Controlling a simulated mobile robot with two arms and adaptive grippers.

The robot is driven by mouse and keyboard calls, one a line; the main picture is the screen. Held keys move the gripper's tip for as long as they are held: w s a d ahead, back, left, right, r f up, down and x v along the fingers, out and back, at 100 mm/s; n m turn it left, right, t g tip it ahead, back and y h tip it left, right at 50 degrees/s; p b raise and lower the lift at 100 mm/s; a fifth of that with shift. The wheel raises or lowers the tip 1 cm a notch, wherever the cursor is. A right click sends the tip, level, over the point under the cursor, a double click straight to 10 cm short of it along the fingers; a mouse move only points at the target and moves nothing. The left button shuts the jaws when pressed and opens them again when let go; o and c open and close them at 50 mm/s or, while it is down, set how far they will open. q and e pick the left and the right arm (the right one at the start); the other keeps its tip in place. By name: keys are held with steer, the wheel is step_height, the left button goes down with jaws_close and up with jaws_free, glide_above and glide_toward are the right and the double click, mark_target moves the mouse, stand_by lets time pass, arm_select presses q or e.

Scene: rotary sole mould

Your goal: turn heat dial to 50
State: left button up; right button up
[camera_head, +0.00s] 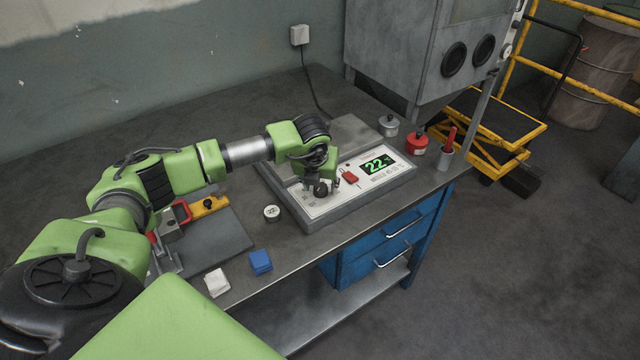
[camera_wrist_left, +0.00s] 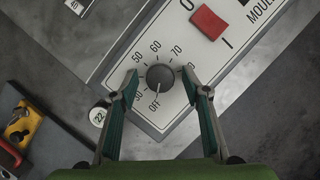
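The heat dial (camera_wrist_left: 160,77) is a dark round knob on the pale control panel (camera_wrist_left: 170,115), with printed marks from OFF through 50, 60 and 70. Its light pointer line appears to point at OFF. In the head view the dial (camera_head: 320,189) is partly hidden by my left gripper (camera_head: 322,183), which reaches down over it. In the left wrist view the fingers of my left gripper (camera_wrist_left: 160,73) are open, one each side of the dial, with gaps between. The green display (camera_head: 377,164) reads 22. My right gripper is not in view.
A red rocker switch (camera_head: 351,176) sits on the panel close to the gripper. A round disc marked 22 (camera_head: 272,212), a blue block (camera_head: 261,261) and a white block (camera_head: 216,282) lie near the table's front edge.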

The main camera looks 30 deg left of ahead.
arm_select(q)
steer(key=c, duration=0.9)
steer(key=shift+o, duration=0.2)
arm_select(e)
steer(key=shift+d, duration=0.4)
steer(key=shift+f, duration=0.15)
